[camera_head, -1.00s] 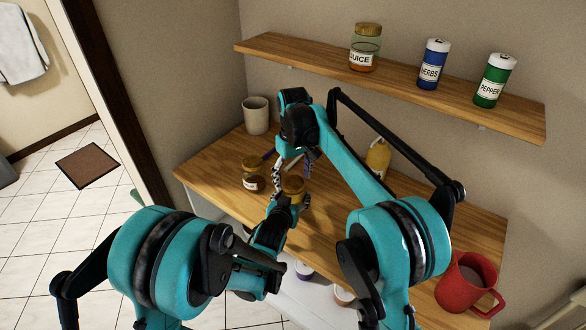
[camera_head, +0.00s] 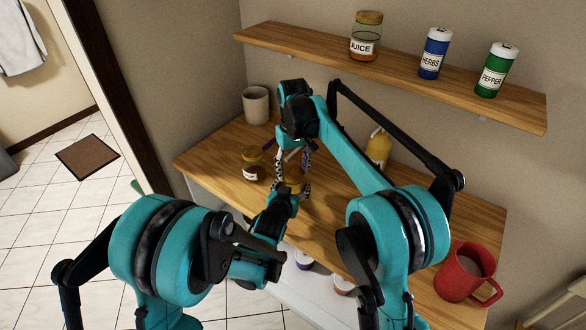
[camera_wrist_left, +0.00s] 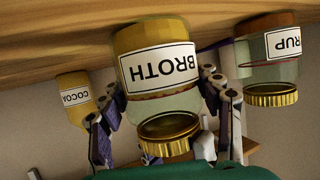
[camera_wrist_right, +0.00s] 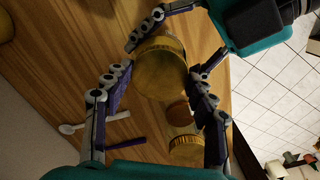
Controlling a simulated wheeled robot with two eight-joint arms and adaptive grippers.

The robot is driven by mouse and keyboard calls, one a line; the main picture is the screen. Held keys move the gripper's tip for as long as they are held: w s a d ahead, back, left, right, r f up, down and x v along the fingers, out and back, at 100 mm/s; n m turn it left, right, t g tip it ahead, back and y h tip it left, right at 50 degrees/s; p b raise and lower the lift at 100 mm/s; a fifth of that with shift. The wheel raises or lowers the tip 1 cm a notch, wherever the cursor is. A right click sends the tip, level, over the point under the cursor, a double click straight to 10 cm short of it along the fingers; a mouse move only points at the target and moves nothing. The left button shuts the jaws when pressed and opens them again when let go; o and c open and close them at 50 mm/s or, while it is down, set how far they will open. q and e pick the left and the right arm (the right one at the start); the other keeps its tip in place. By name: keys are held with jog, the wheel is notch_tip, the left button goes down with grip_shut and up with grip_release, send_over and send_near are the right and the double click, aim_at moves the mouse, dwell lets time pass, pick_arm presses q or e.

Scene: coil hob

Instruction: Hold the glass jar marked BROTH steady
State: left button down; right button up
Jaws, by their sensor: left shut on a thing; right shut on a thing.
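The glass jar marked BROTH (camera_wrist_left: 160,104) has a gold lid and amber contents, and appears upside down in the left wrist view. My left gripper (camera_wrist_left: 161,80) is shut on its body, one finger on each side. In the right wrist view its gold lid (camera_wrist_right: 160,66) lies between the fingers of my right gripper (camera_wrist_right: 160,76), which comes from above and is shut on the jar. In the head view the jar (camera_head: 293,178) is partly hidden by both grippers. I cannot tell whether its base touches the counter.
A jar with a label ending RUP (camera_wrist_left: 270,55) stands close beside, on the wooden counter (camera_head: 215,165). A shelf (camera_head: 300,52) with JUICE (camera_head: 366,35), HERBS (camera_head: 434,53) and PEPPER (camera_head: 496,70) hangs above.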

jog(key=o, duration=1.4)
jog(key=shift+c, duration=0.2)
notch_tip(320, 180, up, 12)
pick_arm(q)
jog(key=shift+c, duration=1.4)
grip_release()
jog(key=v, duration=1.2)
